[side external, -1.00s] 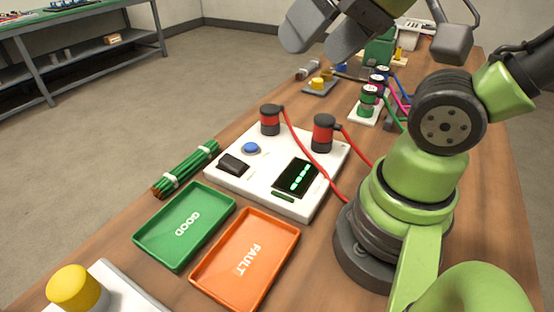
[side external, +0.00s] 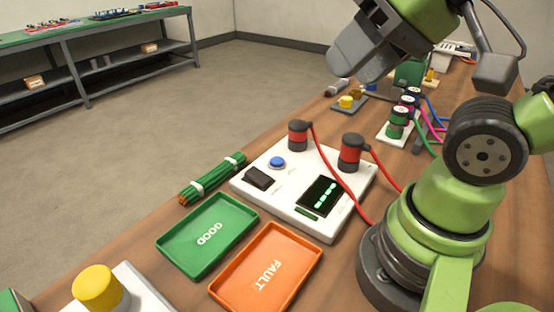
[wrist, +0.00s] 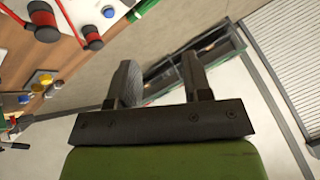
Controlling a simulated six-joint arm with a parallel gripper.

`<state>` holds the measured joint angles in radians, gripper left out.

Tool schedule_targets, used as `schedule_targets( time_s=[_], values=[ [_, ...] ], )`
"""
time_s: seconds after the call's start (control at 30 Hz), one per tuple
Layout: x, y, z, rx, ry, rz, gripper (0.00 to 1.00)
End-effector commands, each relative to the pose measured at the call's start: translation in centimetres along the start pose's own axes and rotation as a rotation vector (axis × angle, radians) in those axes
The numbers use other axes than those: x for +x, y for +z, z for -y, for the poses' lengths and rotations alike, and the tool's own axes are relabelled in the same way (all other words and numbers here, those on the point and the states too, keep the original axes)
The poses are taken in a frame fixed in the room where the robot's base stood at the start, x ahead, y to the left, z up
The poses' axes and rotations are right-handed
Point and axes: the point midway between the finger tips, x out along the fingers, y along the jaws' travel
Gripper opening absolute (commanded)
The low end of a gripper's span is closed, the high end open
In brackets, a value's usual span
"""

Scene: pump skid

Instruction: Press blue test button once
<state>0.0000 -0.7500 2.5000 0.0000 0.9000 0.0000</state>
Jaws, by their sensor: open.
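The blue test button (side external: 277,162) is a small round cap on the far left part of the white tester box (side external: 333,227). A black rocker switch (side external: 258,178) sits beside it, and a dark display with lit green marks (side external: 321,196) is to its right. My gripper (side external: 345,62) is in the air above and beyond the box, apart from the button. In the wrist view its two fingers (wrist: 160,70) stand apart with nothing between them.
Two red-and-black terminals (side external: 298,136) with red cables rise from the box's far side. A green GOOD tray (side external: 190,262), an orange FAULT tray (side external: 298,290) and a green bundle (side external: 212,178) lie near it. A yellow button (side external: 98,288) is at the front left.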

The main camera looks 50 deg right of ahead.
Motion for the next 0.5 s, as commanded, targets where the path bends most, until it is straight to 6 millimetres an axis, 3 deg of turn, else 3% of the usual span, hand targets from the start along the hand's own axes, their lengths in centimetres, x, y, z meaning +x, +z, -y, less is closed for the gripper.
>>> schedule_targets(
  time_s=[0.03, 0.2, 0.5],
  values=[
    [0.0, 0.0, 0.0, 0.0, 0.0, 0.0, 0.34],
    [0.0, 0.0, 0.0, 0.0, 0.0, 0.0, 0.0],
    [0.0, 0.0, 0.0, 0.0, 0.0, 0.0, 0.0]
  ],
)
